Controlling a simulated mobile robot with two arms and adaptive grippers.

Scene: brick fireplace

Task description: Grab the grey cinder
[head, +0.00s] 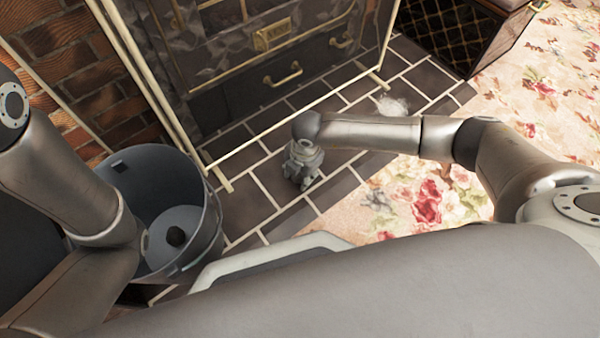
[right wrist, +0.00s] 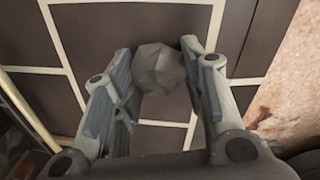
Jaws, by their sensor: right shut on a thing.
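The grey cinder (right wrist: 158,72) is a faceted, roundish lump in the right wrist view, between the fingertips of my right gripper (right wrist: 157,58). The fingers are shut on it, one on each side, above dark floor tiles. In the head view my right gripper (head: 303,170) points down over the tiled hearth, and the cinder is hidden there by the gripper. I cannot tell whether the cinder still touches the tiles. My left arm shows at the left of the head view, but its gripper does not.
A grey metal bucket (head: 205,215) stands at the left with a dark lump (head: 175,237) inside. The fireplace front (head: 260,85) with brass handles rises behind the hearth. A pale ash patch (head: 393,106) lies on the tiles. A floral rug (head: 545,95) and a dark lattice-sided box (head: 465,35) are right.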

